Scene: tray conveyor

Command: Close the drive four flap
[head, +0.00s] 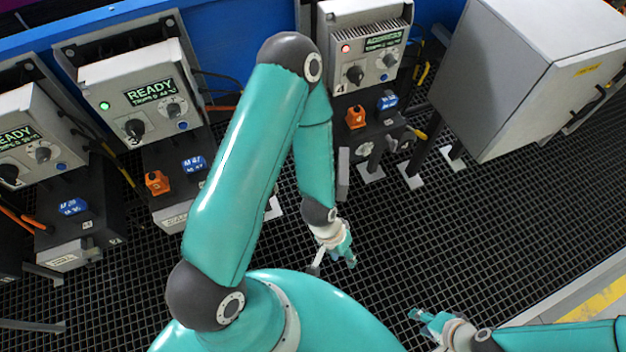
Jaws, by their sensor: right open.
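The drive with the number 4 (364,58) stands at top centre. My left arm hides part of the drive's left side. My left gripper (335,266) is open and empty, below and in front of the drive. My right gripper (420,323) is open and empty at lower right.
Two similar drives with green lamps (143,88) and READY displays (20,135) stand to the left. A large grey cabinet (505,70) is to the right of drive four. Black grating (400,240) is clear between the drives and my grippers.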

